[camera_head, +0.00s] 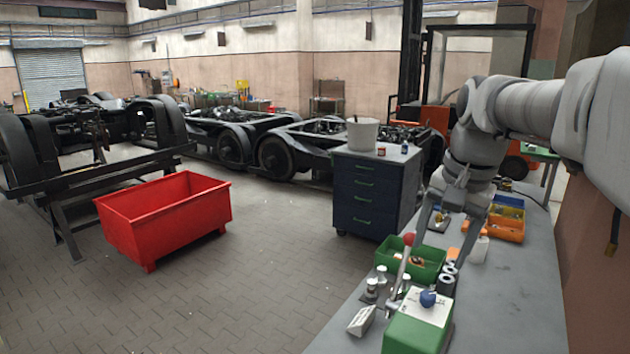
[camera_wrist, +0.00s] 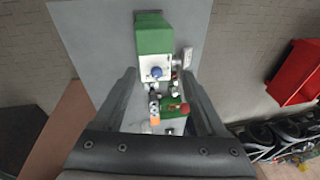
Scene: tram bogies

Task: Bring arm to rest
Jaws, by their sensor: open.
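My arm reaches in from the right in the head view and bends down over the grey workbench (camera_head: 530,290). My gripper (camera_head: 440,248) points downward above the bench, near a green bin (camera_head: 425,268). In the wrist view my gripper (camera_wrist: 161,76) shows its two fingers spread wide apart. Nothing is held between them. Beyond the fingers lie a green and white box with a blue knob (camera_wrist: 152,62) and several small parts. Whether the fingertips touch anything on the bench cannot be told.
On the bench stand orange bins (camera_head: 506,227), a red-topped lever (camera_head: 402,262) and small metal weights (camera_head: 377,280). A dark blue drawer cabinet (camera_head: 372,195) carries a white bucket (camera_head: 362,134). A red container (camera_head: 165,215) stands on open floor. Bogies fill the back.

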